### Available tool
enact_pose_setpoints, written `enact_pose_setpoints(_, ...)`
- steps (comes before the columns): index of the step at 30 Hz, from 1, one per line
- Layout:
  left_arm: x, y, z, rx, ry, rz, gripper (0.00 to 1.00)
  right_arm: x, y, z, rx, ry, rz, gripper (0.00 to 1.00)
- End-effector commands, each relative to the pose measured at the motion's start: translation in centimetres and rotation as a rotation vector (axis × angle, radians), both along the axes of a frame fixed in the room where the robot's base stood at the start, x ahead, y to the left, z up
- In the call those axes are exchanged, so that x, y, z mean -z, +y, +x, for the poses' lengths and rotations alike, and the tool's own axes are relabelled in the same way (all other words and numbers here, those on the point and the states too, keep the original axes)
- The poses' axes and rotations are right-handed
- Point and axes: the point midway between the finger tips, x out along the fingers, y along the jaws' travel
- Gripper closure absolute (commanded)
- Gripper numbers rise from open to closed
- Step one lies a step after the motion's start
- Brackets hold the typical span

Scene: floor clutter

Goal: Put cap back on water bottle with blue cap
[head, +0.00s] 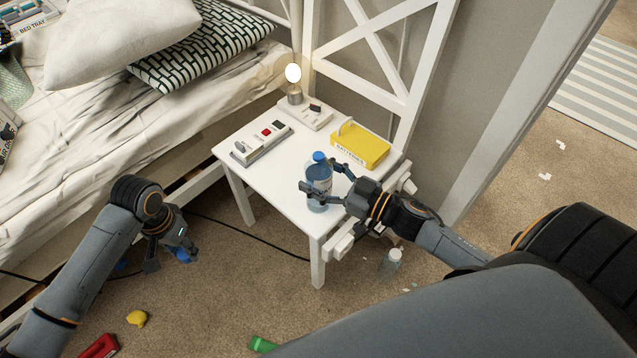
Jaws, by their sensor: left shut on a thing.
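The water bottle (319,178) is clear and bluish and stands upright on the front part of the white chair seat. A blue cap (319,156) shows at its top; I cannot tell how firmly it sits. My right gripper (320,176) comes from the right with its fingers spread on either side of the bottle, one crossing in front and one behind. My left gripper (176,256) is low over the carpet, left of the chair, shut on a small blue thing (184,255). Its fingers partly hide that thing, so its shape is unclear.
The white chair seat (240,142) also holds a switch box (262,145), a lit bulb (293,75) and a yellow batteries box (360,147). A clear bottle (391,262), a lemon (137,318) and red and green things lie on the carpet. The bed is at left.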

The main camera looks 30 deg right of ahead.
Motion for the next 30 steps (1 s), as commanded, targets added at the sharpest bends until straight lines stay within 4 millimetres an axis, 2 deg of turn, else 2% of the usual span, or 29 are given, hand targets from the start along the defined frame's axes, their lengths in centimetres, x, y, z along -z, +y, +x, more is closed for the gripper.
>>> enact_pose_setpoints(1,0.0,0.0,0.0,0.0,0.0,0.0,0.75,0.0,0.0,0.0,0.0,0.0,0.0,0.51)
enact_pose_setpoints(7,0.0,0.0,0.0,0.0,0.0,0.0,0.75,0.0,0.0,0.0,0.0,0.0,0.0,0.9)
enact_pose_setpoints(15,-0.1,0.0,0.0,0.0,0.0,0.0,0.75,-0.3,0.0,0.0,-0.001,-0.003,0.001,0.9)
enact_pose_setpoints(20,-0.7,0.0,0.0,0.0,0.0,0.0,0.75,-1.4,0.0,0.0,-0.002,-0.004,0.0,0.9)
enact_pose_setpoints(25,-2.0,0.0,0.0,0.0,0.0,0.0,0.75,-4.0,0.0,-0.3,-0.003,-0.001,0.0,0.9)
enact_pose_setpoints(30,-3.7,0.0,0.0,0.0,0.0,0.0,0.75,-7.2,-0.2,-3.2,-0.003,0.002,0.001,0.9)
